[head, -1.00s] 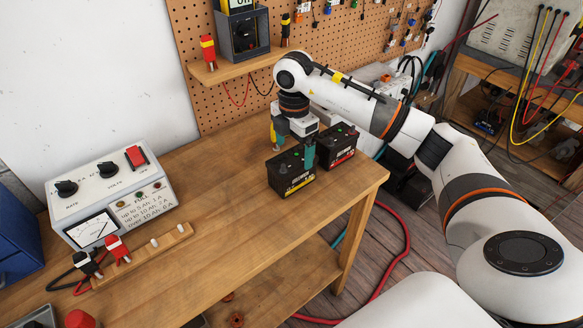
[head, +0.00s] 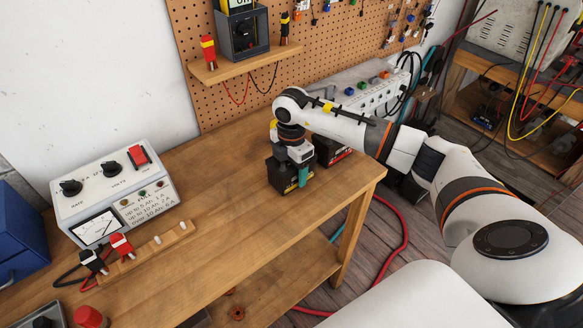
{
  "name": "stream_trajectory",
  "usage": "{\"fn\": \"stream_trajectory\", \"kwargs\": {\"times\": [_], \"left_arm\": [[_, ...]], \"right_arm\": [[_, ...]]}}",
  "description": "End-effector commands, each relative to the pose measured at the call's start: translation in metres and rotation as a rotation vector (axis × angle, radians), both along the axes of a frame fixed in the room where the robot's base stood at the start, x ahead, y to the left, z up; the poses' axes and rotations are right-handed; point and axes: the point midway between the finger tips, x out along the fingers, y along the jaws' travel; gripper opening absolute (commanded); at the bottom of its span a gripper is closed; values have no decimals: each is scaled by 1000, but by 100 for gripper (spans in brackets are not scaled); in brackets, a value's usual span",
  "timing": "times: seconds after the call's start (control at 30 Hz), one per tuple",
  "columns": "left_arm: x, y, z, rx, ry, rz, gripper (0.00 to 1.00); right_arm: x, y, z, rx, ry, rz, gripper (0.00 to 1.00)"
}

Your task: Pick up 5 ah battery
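Two small black batteries stand upright side by side on the wooden bench. The left one (head: 279,176) has a yellow stripe, now mostly covered by the gripper. The right one (head: 334,150) has a red stripe and is partly hidden by my arm. Their labels are too small to tell which is 5 Ah. My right gripper (head: 298,170) points down over the left battery, with one teal fingertip low in front of its near face. The other fingertip is hidden, so I cannot tell whether the fingers grip it. The battery appears to rest on the bench. My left gripper is out of view.
A white charger (head: 117,192) with a dial stands at the left of the bench, behind a wooden strip (head: 150,251) with red and black clamps. A power strip (head: 376,93) lies behind the arm. The bench's middle is clear; its right edge is near the batteries.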

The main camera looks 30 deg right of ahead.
Motion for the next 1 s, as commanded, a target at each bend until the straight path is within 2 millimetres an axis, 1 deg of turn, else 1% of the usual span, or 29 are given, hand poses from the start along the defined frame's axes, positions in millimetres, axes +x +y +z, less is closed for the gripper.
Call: {"fn": "stream_trajectory", "kwargs": {"times": [0.03,0.07,0.4,0.43,0.5,0.77,0.87,1.0], "left_arm": [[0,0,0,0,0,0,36],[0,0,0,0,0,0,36],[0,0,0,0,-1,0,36],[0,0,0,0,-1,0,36],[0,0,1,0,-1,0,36],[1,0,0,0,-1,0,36],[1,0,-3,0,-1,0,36],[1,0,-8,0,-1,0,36]], "right_arm": [[0,0,0,0,0,0,65],[0,0,0,0,0,0,60],[0,0,1,0,0,-1,4],[0,0,1,0,-1,-1,0],[2,0,4,2,-8,-1,0],[2,0,7,2,-9,-1,0],[3,-1,16,1,-11,-2,0],[3,-1,37,1,-13,-2,0]]}}
